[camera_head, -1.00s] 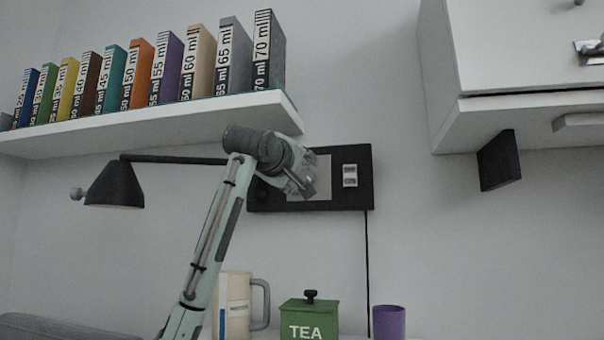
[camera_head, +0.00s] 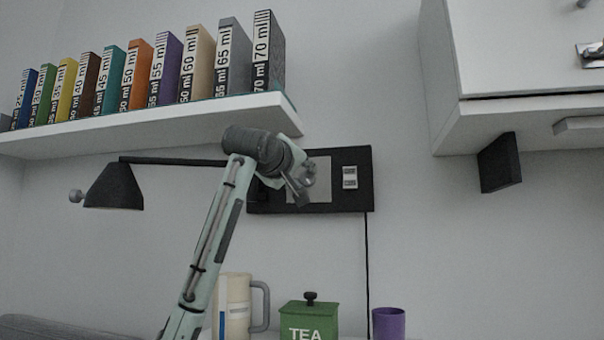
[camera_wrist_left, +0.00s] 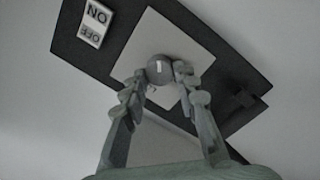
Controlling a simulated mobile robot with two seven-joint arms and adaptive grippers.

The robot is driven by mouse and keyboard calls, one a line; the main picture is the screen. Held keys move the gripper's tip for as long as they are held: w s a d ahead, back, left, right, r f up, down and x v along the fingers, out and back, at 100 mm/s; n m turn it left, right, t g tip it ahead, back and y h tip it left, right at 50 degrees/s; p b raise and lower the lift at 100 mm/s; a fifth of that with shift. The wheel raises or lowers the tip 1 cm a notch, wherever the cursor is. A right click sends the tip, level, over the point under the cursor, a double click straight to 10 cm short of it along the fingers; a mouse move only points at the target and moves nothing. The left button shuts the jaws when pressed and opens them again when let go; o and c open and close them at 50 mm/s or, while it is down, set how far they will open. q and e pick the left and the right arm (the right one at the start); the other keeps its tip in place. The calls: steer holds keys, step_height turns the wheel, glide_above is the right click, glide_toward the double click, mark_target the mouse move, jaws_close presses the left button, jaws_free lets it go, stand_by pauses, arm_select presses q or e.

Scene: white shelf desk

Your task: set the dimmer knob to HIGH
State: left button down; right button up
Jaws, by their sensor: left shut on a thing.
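The dimmer knob (camera_wrist_left: 159,66) is a small round grey knob with a short white mark. It sits on a light grey plate (camera_wrist_left: 150,36) on a black wall panel (camera_wrist_left: 72,52). My left gripper (camera_wrist_left: 161,80) is shut on the knob, one finger at each side. In the head view the left gripper (camera_head: 303,188) is in front of the plate of the black panel (camera_head: 336,205), and the knob is hidden behind it. No HIGH label is readable. My right gripper is not in view.
An ON/OFF label (camera_wrist_left: 95,23) is on the panel. A black lamp (camera_head: 114,188) hangs left of my arm. A shelf (camera_head: 150,125) with several books is above. A jug (camera_head: 237,305), green TEA tin (camera_head: 309,318) and purple cup (camera_head: 389,323) stand below. A cabinet (camera_head: 520,110) is right.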

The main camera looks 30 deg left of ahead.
arm_select(q)
steer(key=m, duration=0.2)
steer(key=shift+m+p, duration=0.4)
steer(key=shift+m, duration=0.4)
steer(key=shift+m+g, duration=0.3)
steer(key=shift+m, duration=0.6)
steer(key=m, duration=0.5)
steer(key=shift+d+y, duration=0.15)
steer(key=shift+y, duration=0.25)
steer(key=m, duration=0.4)
steer(key=shift+d+g, duration=0.1)
steer(key=shift+g, duration=0.2)
steer(key=m+y, duration=0.1)
steer(key=m, duration=0.8)
steer(key=shift+w+d+y, duration=0.1)
steer(key=shift+d+y, duration=0.05)
steer(key=shift+y, duration=0.15)
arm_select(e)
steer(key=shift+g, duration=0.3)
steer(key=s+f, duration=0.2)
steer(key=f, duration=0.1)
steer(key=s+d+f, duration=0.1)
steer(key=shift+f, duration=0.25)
